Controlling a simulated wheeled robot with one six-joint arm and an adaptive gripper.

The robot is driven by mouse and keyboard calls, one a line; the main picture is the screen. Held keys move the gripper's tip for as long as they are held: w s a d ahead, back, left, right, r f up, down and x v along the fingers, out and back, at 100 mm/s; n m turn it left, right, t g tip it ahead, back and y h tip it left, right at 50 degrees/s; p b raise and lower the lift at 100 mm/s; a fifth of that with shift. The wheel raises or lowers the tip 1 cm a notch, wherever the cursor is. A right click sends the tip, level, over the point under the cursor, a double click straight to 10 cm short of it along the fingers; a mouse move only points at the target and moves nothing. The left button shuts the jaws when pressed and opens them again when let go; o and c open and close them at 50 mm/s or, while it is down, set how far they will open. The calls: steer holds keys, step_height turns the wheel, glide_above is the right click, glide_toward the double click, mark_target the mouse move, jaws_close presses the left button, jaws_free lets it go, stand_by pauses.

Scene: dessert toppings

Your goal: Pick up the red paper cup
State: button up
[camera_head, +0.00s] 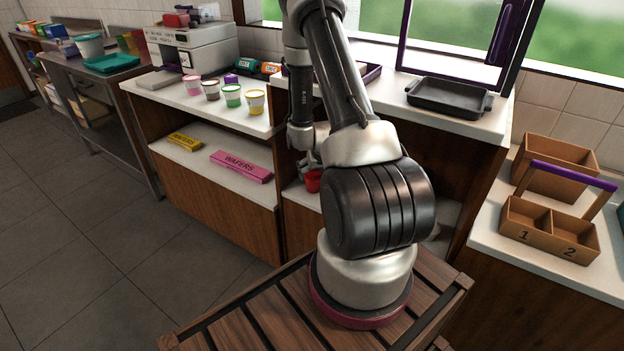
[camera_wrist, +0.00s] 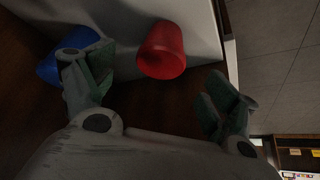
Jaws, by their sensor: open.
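The red paper cup (camera_wrist: 163,52) shows in the wrist view, between and beyond the two fingers of my gripper (camera_wrist: 165,95). The cup is on a light shelf surface and is apart from both fingers. In the head view the red cup (camera_head: 313,181) shows small beside my arm, in the lower opening of the counter, partly hidden. My gripper (camera_head: 309,165) is open and empty at that opening, mostly hidden by shadow and my arm.
A blue object (camera_wrist: 66,62) lies close by the left finger in the wrist view. Counter panels surround the shelf opening. A pink wafers box (camera_head: 241,166) lies on the shelf to the left. Several small cups stand on the counter above, one of them green-striped (camera_head: 232,96).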

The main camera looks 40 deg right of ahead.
mark_target(314, 176)
steer(key=x, duration=0.7)
steer(key=shift+w+r, duration=0.15)
steer(key=c, duration=1.2)
